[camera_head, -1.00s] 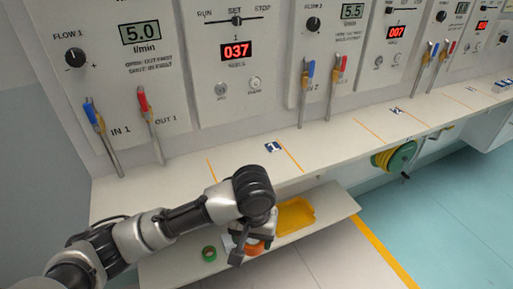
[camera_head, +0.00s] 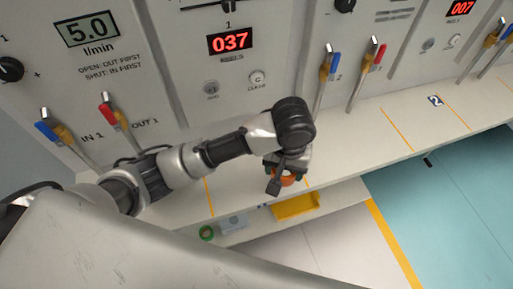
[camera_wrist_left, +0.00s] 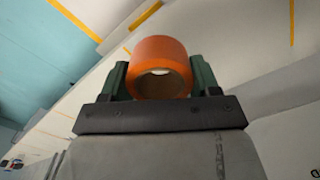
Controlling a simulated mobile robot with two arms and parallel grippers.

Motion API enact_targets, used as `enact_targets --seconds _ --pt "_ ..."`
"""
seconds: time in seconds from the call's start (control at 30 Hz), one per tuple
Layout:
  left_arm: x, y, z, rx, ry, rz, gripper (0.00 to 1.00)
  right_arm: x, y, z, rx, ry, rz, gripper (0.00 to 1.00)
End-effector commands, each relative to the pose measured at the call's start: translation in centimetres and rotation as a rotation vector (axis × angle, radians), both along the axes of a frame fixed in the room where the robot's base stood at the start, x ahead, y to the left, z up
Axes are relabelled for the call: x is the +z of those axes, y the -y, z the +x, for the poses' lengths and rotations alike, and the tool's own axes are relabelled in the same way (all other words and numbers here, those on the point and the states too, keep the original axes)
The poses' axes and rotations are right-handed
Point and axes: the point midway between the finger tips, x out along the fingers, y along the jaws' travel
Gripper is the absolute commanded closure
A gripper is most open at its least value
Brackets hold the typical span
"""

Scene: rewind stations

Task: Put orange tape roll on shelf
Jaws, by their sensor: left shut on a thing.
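The orange tape roll (camera_head: 287,181) is held in my left gripper (camera_head: 283,170), above the front part of the long white upper shelf (camera_head: 365,140). In the left wrist view the roll (camera_wrist_left: 160,49) sits between the two dark green fingers of the left gripper (camera_wrist_left: 160,75), with its hole partly showing. In the head view the wrist and gripper hide part of the roll. I cannot tell whether the roll touches the shelf. My right gripper is not in view.
Blue-handled (camera_head: 47,131) and red-handled (camera_head: 107,111) valves stick out above the upper shelf. The upper shelf is clear to the right.

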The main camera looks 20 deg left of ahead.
Motion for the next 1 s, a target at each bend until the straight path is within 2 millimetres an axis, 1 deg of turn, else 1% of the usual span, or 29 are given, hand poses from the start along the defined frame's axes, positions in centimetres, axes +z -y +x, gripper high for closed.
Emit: enact_targets --seconds 0.17,0.33,0.5,0.67,0.77,0.9,1.0 --pt "-1.9 -3.0 1.6 0.007 -0.003 0.007 0.62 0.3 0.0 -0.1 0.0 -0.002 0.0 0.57" --pt "-4.2 -6.5 3.5 0.007 -0.002 0.007 0.62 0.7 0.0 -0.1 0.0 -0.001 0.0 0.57" --pt "-6.1 -8.9 5.0 0.004 -0.001 0.004 0.62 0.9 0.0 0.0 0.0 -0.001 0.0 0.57" --pt "-6.8 -9.8 5.6 0.001 0.0 0.001 0.62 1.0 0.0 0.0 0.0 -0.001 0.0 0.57" --pt "-8.0 -9.9 5.5 0.0 -0.003 0.003 0.62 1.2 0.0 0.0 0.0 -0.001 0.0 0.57" --pt "-10.0 -9.9 5.5 0.001 -0.002 0.003 0.62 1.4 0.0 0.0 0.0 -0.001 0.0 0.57" --pt "-10.8 -9.9 5.5 0.0 0.0 0.003 0.62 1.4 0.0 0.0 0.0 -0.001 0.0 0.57"
